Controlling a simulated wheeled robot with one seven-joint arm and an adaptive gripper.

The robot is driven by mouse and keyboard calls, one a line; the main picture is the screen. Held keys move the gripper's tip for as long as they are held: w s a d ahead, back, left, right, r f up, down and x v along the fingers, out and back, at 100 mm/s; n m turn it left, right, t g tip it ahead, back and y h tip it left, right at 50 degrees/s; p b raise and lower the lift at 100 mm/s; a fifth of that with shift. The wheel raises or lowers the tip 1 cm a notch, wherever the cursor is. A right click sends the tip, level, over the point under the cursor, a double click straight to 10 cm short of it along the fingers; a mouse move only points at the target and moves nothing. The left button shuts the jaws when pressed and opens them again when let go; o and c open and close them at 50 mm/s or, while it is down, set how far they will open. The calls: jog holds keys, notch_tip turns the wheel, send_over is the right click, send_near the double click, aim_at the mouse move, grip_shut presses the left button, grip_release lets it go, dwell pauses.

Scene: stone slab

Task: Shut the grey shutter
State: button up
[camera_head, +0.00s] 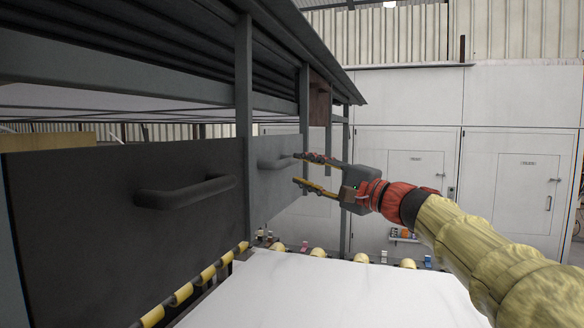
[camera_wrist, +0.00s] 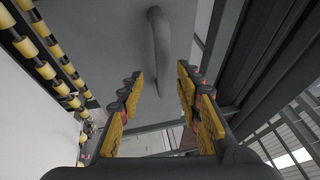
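The grey shutter (camera_head: 262,198) is a flat panel hanging in the metal frame, with a curved bar handle (camera_head: 276,162) on its face. My gripper (camera_head: 298,168) comes from the right with its two fingers spread apart, tips close to the handle. In the wrist view the shutter (camera_wrist: 110,30) fills the upper middle, and the handle (camera_wrist: 158,50) stands just ahead of the open gripper (camera_wrist: 160,75), in line with the gap. Nothing is held. I cannot tell whether a fingertip touches the handle.
A darker panel (camera_head: 90,215) with its own handle (camera_head: 185,192) is nearer on the left. Yellow rollers (camera_head: 182,293) run below the panels, beside a white slab (camera_head: 310,295). A slatted roof (camera_head: 180,40) and posts stand above. White cabinets line the back.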

jog(key=v, duration=0.6)
jog(key=s+f+n+g+h, duration=0.1)
jog(key=s+f+g+h, duration=0.25)
jog(key=f, duration=0.95)
jog(key=s+f+n+g+h, duration=0.1)
jog(key=s+f+g+h, duration=0.2)
jog(key=f, duration=1)
jog(key=s+d+f+n+h, duration=0.2)
jog(key=s+f, duration=0.4)
jog(key=s, duration=0.3)
jog(key=s+d+f+n+g+h+b, duration=0.1)
jog(key=s+d+f+n+h, duration=0.1)
jog(key=s+f, duration=0.4)
jog(key=s+d+f+n+g+h+b, duration=0.1)
jog(key=s+d+f+n+h, duration=0.2)
jog(key=s+f, duration=0.4)
jog(key=s, duration=0.7)
jog(key=shift+n+h, duration=0.35)
jog(key=shift+n, duration=0.05)
